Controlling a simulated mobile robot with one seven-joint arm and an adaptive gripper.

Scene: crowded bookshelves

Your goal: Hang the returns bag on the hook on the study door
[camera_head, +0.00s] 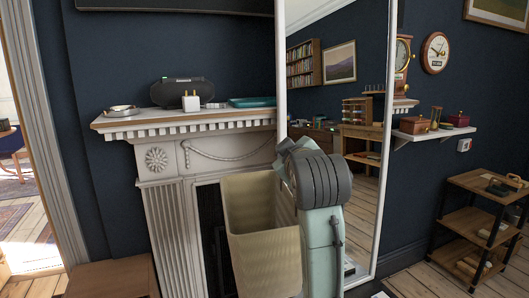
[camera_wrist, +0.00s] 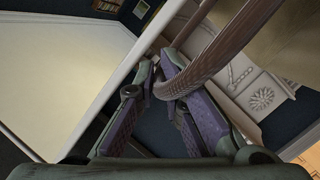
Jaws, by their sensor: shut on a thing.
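The returns bag (camera_head: 262,240), a tan, open-topped woven bag, hangs upright beside my arm in front of the fireplace in the head view. In the wrist view my gripper (camera_wrist: 160,78) is shut on the bag's brown woven handle (camera_wrist: 232,45), which passes between the purple-padded fingers. A dull olive surface at the upper right of the wrist view looks like part of the bag (camera_wrist: 285,45). In the head view my own wrist hides most of the gripper and the grip. I cannot make out the hook or the study door in either view.
The white mantel (camera_head: 112,123) holds a black speaker (camera_head: 183,92), a white box and a teal tray. A tall white-framed mirror (camera_head: 389,130) stands close behind my arm. A doorway (camera_head: 35,150) opens at far left. A wooden shelf unit (camera_head: 468,222) stands at right.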

